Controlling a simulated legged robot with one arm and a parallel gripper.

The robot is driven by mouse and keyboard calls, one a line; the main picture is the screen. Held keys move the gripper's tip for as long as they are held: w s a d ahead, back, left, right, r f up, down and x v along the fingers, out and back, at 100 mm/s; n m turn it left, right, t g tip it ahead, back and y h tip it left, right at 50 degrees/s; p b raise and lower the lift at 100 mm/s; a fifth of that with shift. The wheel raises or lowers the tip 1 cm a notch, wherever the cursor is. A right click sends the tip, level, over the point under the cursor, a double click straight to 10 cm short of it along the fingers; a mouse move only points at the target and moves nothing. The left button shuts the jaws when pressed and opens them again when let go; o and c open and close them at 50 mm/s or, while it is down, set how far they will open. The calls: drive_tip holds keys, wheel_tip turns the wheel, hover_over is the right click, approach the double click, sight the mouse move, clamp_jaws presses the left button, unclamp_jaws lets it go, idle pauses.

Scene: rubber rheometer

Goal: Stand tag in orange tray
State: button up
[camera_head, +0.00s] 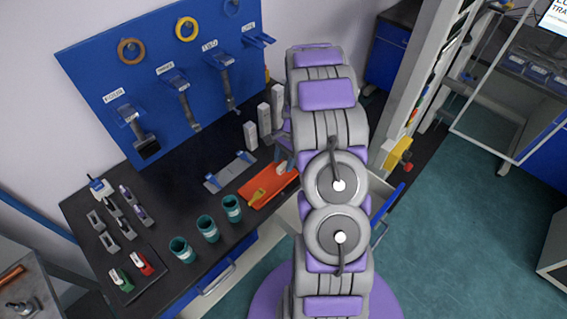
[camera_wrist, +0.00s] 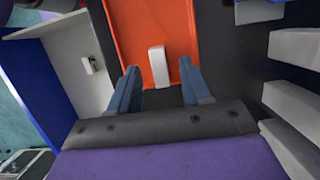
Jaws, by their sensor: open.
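The orange tray (camera_head: 265,188) lies on the black bench, partly hidden behind my arm in the head view. It also shows in the wrist view (camera_wrist: 140,30). A white tag (camera_wrist: 158,66) is in the tray in the wrist view, between my fingertips and a little beyond them. In the head view a small pale piece of it (camera_head: 282,168) shows beside my gripper; whether it stands or leans I cannot tell. My gripper (camera_wrist: 158,80) is open, its two blue fingers apart on either side of the tag, with gaps to it. A yellow item (camera_head: 257,196) lies at the tray's left end.
Several white upright blocks (camera_head: 264,122) stand behind the tray, close to my arm. Teal cups (camera_head: 207,229) stand left of the tray. A grey plate with blue ends (camera_head: 230,171) lies behind it. An open drawer (camera_wrist: 85,70) is below the bench edge.

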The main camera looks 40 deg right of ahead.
drive_tip(key=p+v, duration=0.2)
drive_tip(key=v, duration=0.7)
drive_tip(key=s+a+r+n+g+h, duration=0.1)
drive_tip(key=s+a+r+n, duration=0.3)
drive_tip(key=a+r, duration=0.4)
drive_tip(key=s+a+r+n, duration=0.3)
drive_tip(key=s+a+r, duration=0.2)
drive_tip(key=a+r, duration=0.3)
drive_tip(key=s+a+r+n+h, duration=0.1)
drive_tip(key=s+a+n, duration=0.3)
drive_tip(key=s, duration=0.6)
drive_tip(key=s+a+r+n+h, duration=0.1)
drive_tip(key=s+a+n, duration=0.4)
drive_tip(key=s, duration=0.5)
drive_tip(key=shift+a+r+n, duration=0.3)
drive_tip(key=shift+a+r, duration=0.1)
drive_tip(key=shift+a, duration=0.7)
drive_tip(key=shift+w+f+b, duration=0.1)
drive_tip(key=shift+b, duration=0.25)
drive_tip(key=shift+f, duration=0.25)
